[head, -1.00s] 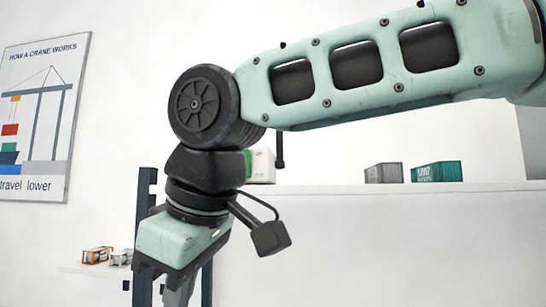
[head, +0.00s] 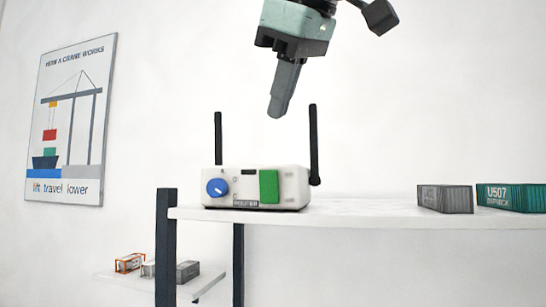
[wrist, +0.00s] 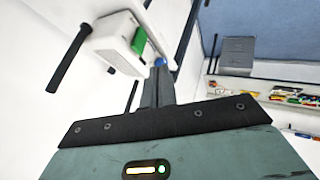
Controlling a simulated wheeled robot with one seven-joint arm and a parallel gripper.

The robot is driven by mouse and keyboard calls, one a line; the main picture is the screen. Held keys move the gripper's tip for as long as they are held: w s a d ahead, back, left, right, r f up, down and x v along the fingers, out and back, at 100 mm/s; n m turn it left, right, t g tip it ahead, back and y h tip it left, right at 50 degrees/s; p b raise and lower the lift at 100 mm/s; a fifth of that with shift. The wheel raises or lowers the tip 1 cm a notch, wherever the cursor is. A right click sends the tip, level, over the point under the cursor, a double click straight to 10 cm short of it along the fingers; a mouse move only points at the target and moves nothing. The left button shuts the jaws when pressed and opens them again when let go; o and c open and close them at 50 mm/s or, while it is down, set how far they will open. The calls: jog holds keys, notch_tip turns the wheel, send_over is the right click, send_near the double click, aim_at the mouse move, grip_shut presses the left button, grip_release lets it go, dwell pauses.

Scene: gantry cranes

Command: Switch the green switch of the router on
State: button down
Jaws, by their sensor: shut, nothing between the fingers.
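The white router (head: 290,189) stands on a white shelf, with two black upright antennas and a blue round knob (head: 217,187) on its front. The green switch (head: 268,186) is a tall rectangle on the right half of that front. In the wrist view the router (wrist: 113,35) is at upper left, with the green switch (wrist: 139,41) on its edge. My gripper (head: 277,112) is shut and empty, pointing down above the router, apart from it. In the wrist view my gripper's fingers (wrist: 159,72) appear close beside the router; the gap is hard to judge.
The white shelf (head: 370,219) runs right, with a grey container (head: 445,199) and a teal container (head: 512,197) on it. A dark post (head: 166,245) stands at its left end. A lower shelf (head: 120,277) holds small container models. The shelf is clear between router and grey container.

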aim_at(269, 170)
jog(key=w+f+p, duration=0.4)
jog(key=w+f, duration=0.3)
jog(key=w, duration=0.2)
jog(key=shift+w+a, duration=0.35)
jog(key=shift+a, duration=0.05)
jog(key=shift+w+d+r+p, duration=0.25)
jog(key=shift+w+p, duration=0.15)
jog(key=shift+w, duration=0.15)
jog(key=shift+f, duration=0.1)
